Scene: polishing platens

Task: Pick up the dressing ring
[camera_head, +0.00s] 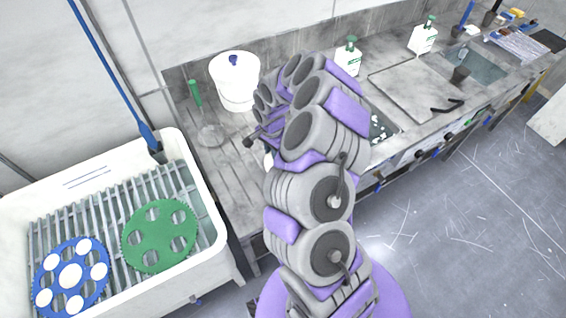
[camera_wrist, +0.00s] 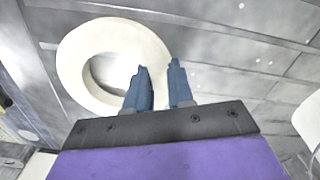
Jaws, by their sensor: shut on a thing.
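The dressing ring is a thick cream-white ring (camera_wrist: 72,62) in the upper left of the wrist view, with grey worktop showing around it. My gripper (camera_wrist: 160,82) has its two blue fingers at the ring's right side. The left finger is at the central hole and the right finger is at the outer edge, with the ring's wall between them. It is shut on the ring. I cannot tell whether the ring touches the worktop. In the head view my arm covers most of this spot, and the ring cannot be made out clearly.
A grey worktop (camera_head: 222,178) runs along the wall. A white bucket (camera_head: 234,92) and a green-handled tool (camera_head: 196,95) stand behind. A white sink (camera_head: 205,270) holds a green disc (camera_head: 160,232) and a blue disc (camera_head: 45,290). White bottles (camera_head: 348,60) stand farther right.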

